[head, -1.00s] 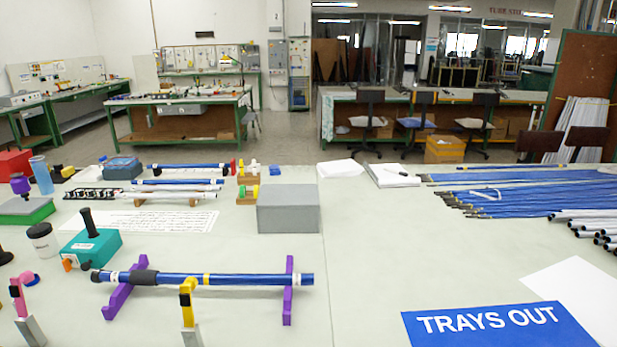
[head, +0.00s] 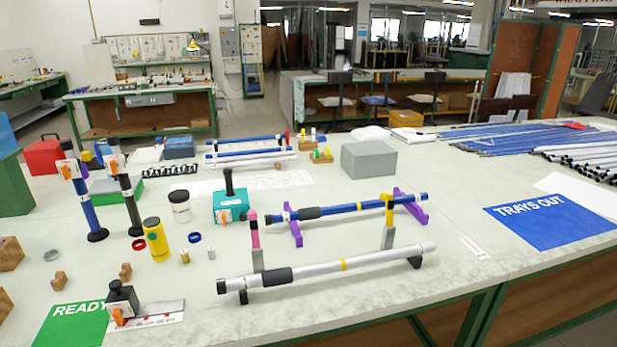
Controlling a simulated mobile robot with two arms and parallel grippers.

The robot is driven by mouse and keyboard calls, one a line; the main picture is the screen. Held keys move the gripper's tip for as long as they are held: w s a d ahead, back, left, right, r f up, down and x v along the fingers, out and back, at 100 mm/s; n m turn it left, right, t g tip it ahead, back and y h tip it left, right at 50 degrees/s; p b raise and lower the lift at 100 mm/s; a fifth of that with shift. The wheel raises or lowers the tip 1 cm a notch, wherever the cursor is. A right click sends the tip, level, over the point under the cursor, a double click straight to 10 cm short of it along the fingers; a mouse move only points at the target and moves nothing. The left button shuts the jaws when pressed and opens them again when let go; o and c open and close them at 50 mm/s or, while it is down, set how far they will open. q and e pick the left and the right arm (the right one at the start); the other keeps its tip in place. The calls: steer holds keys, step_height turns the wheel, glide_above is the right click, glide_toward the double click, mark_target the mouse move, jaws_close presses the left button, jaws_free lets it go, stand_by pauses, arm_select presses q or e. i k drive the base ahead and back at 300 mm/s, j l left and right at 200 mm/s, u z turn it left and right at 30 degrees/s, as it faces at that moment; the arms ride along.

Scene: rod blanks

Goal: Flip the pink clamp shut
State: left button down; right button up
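The pink clamp (head: 255,236) stands upright on a grey post between the two front rods, near the left end of the silver rod (head: 330,270). A yellow clamp (head: 389,212) on a similar grey post stands near the right part of the silver rod. A blue rod (head: 350,207) lies behind on purple stands (head: 293,228). Neither of my grippers shows.
A green READY mat (head: 70,326) and a black-handled block (head: 122,298) are at front left. Two upright rods (head: 82,200), a yellow cup (head: 156,238) and a teal box (head: 231,206) stand left. A blue TRAYS OUT mat (head: 550,228) lies right. The front-right table is fairly clear.

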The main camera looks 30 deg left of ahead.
mark_target(252, 214)
steer(key=k+j, duration=0.55)
steer(key=k, duration=0.25)
